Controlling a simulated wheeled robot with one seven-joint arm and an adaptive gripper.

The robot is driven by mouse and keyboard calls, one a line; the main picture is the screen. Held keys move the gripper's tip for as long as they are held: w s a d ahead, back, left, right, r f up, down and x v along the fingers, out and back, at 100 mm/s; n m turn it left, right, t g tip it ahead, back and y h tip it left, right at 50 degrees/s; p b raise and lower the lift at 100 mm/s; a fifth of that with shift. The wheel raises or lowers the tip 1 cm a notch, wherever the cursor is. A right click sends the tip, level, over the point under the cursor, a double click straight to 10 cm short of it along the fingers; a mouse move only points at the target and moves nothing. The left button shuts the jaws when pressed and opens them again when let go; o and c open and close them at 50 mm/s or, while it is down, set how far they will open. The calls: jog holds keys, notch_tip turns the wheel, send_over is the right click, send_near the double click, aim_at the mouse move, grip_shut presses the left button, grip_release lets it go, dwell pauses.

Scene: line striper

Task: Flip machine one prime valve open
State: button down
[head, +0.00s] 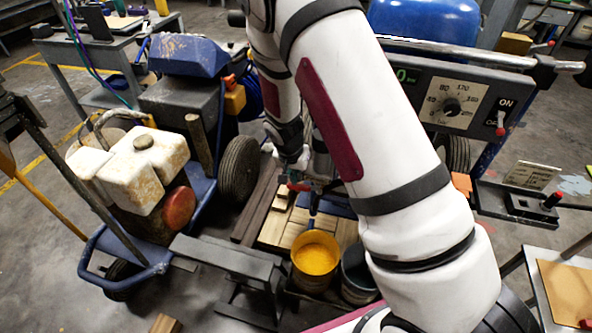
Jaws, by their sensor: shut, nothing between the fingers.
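My arm reaches across the middle of the head view, and its end points down between the two striping machines. My gripper (296,180) is small and partly hidden behind my own arm links. It is shut and holds nothing. A small red part (299,187) shows right at the fingertips, possibly a valve handle; whether they touch, and how it is turned, I cannot tell. The left machine (180,100) has a blue hood and a stained white engine tank (135,165). The right machine has a blue tank (425,20) and a control panel (455,100). No label identifies machine one.
A yellow paint bucket (316,258) and a dark bucket (357,275) stand below my gripper, beside wooden boards (282,228). A grey metal stand (230,260) is at front. A black wheel (240,170) is close on the left. Concrete floor (50,290) is open at lower left.

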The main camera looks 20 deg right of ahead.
dwell(0.4)
jog(key=shift+w+f+b, duration=0.1)
jog(key=shift+f+b, duration=0.15)
jog(key=shift+b, duration=0.05)
